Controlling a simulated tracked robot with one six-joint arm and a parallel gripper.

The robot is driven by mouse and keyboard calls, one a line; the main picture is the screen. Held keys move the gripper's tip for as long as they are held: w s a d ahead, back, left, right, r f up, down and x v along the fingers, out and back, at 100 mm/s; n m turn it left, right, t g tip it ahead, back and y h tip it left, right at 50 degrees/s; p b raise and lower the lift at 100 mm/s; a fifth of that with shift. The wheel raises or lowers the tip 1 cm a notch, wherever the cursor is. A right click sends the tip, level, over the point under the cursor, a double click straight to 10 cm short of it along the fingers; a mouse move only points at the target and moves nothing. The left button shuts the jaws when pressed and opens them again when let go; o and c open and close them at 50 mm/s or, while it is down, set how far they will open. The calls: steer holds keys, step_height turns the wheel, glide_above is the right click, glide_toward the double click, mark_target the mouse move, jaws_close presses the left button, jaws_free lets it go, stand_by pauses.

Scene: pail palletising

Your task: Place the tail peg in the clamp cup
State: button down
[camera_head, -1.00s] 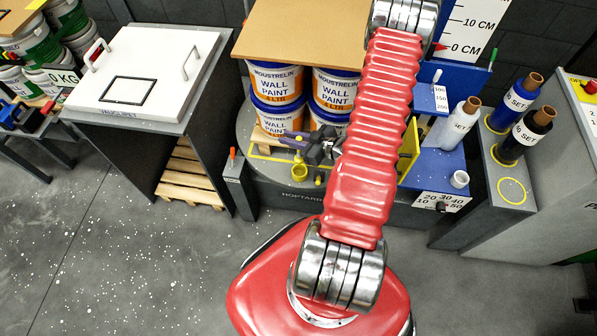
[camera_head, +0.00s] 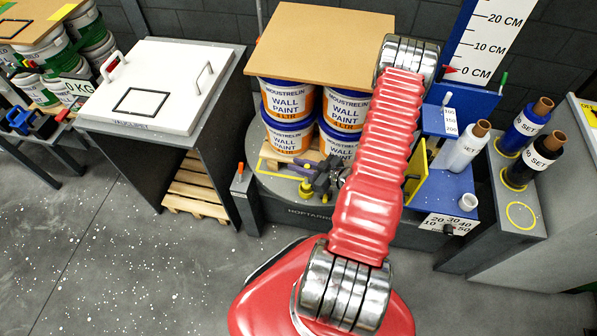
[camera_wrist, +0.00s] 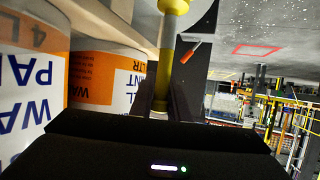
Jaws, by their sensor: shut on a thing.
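My gripper (camera_head: 326,181) is dark and sits low at the front of the turntable, just right of the small yellow clamp cup (camera_head: 306,188). In the wrist view my gripper (camera_wrist: 164,108) is shut on a yellowish upright peg (camera_wrist: 161,72), which I take as the tail peg. The peg points at the round yellow cup (camera_wrist: 174,5) at the top edge of that view. The two overlap there, and I cannot tell whether the peg's end is inside the cup. A purple piece (camera_head: 303,162) lies beside my gripper.
Stacked paint pails (camera_head: 288,103) under a brown board (camera_head: 318,38) stand close behind my gripper on the turntable (camera_head: 247,150). An orange-tipped post (camera_head: 241,172) stands to the left.

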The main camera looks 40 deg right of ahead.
steer(key=shift+f, duration=2)
steer(key=shift+f, duration=0.1)
steer(key=c, duration=1.7)
jaws_free()
steer(key=shift+v, duration=6)
